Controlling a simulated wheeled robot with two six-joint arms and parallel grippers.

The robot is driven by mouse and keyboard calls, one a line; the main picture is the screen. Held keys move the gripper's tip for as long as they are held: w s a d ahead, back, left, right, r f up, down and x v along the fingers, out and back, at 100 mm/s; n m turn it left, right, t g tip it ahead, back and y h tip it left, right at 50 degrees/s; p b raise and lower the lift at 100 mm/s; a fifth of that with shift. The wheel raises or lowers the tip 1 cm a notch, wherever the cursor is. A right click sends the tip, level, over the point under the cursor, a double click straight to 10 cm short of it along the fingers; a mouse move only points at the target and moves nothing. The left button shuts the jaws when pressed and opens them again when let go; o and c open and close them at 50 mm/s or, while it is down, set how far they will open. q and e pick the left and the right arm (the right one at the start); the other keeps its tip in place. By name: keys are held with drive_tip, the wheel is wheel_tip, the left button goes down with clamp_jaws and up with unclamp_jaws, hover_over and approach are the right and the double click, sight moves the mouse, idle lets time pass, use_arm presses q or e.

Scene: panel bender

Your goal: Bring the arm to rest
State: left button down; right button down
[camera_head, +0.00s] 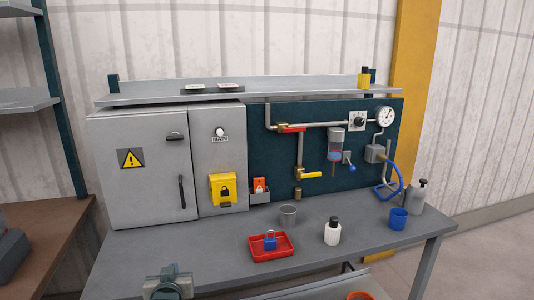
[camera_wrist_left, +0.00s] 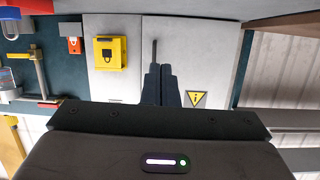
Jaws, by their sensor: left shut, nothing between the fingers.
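My left gripper (camera_head: 168,284) shows at the bottom edge of the head view, in front of the grey cabinet and over the left part of the bench as seen. In the left wrist view its dark fingers (camera_wrist_left: 160,85) are together and empty, with the grey cabinet door (camera_wrist_left: 205,60) behind them. The fingers overlap the area next to the door's handle; I cannot tell how far apart they are from it. The rest of the left arm is hidden in the head view. My right gripper is not in view.
A yellow lock box (camera_head: 222,189) and pipework are behind.

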use_arm(q)
drive_tip(key=s+a+f+m+g+h, duration=0.1)
drive_tip(key=s+f+g, duration=0.1)
drive_tip(key=s+f, duration=0.5)
drive_tip(key=s+a+f+g, duration=0.25)
drive_tip(key=s+f, duration=0.25)
drive_tip(key=s, duration=0.4)
drive_tip(key=s+d+f+m+g+h, duration=0.1)
drive_tip(key=s+f+g, duration=0.15)
drive_tip(key=s, duration=0.85)
drive_tip(key=s+f+m+g+h, duration=0.15)
drive_tip(key=s+g, duration=0.25)
drive_tip(key=s, duration=0.8)
wheel_tip(320, 180, down, 32)
drive_tip(key=a+g, duration=0.1)
drive_tip(key=a, duration=0.2)
drive_tip(key=s+f+g, duration=0.1)
drive_tip(key=s+f, duration=1.7)
drive_tip(key=shift+s+a+n+y, duration=0.2)
drive_tip(key=shift+a+n+y, duration=0.15)
drive_tip(key=shift+a, duration=0.1)
